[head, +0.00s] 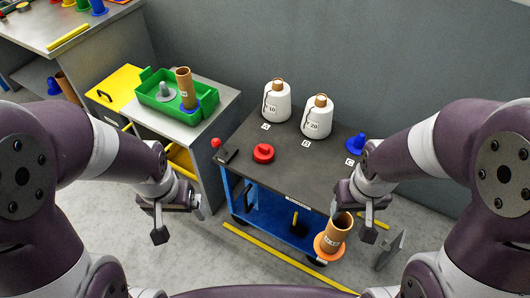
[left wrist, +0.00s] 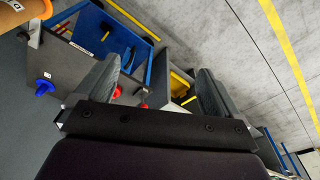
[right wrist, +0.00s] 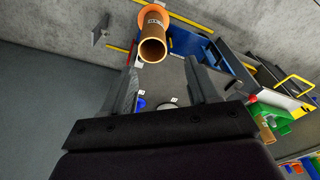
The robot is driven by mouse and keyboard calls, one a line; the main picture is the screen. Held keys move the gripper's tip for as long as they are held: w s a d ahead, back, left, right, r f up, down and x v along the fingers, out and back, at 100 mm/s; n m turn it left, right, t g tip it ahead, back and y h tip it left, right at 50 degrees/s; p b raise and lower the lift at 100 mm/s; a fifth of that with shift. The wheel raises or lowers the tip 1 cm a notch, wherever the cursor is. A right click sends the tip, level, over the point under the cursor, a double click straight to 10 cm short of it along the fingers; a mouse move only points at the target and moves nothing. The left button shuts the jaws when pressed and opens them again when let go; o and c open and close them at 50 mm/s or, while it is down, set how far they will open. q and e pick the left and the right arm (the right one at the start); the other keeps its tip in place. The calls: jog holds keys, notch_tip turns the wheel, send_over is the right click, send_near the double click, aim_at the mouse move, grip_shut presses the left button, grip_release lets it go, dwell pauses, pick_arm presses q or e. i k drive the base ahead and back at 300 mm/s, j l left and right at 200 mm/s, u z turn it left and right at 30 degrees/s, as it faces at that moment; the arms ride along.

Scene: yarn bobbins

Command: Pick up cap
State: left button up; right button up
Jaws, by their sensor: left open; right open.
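A red cap (head: 263,152) lies on the dark top of the cart, left of centre. A blue cap (head: 356,143) sits at the cart's right side by the label C. A grey cap (head: 165,92) stands in the green tray, beside a cardboard tube on a blue cap (head: 190,107). An orange cap (head: 328,247) is at the base of a cardboard tube (head: 337,228) near the cart's front right corner. My left gripper (head: 180,219) is open and empty, left of the cart. My right gripper (head: 366,224) is open and empty, near the orange-capped tube but not around it.
Two white yarn bobbins (head: 277,102) (head: 317,118) stand at the back of the cart (head: 232,140). A green tray (head: 150,100) sits on the grey cabinet to the left. A grey wall rises behind. The cart's front middle is clear.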

aim_at(263, 153)
jog(key=i+j+z, duration=0.35)
jog(key=i+j, duration=0.15)
jog(key=j, duration=0.2)
jog(key=i+j+z, duration=0.3)
jog(key=j, duration=0.5)
jog(key=i+z, duration=0.1)
jog(key=z, duration=0.8)
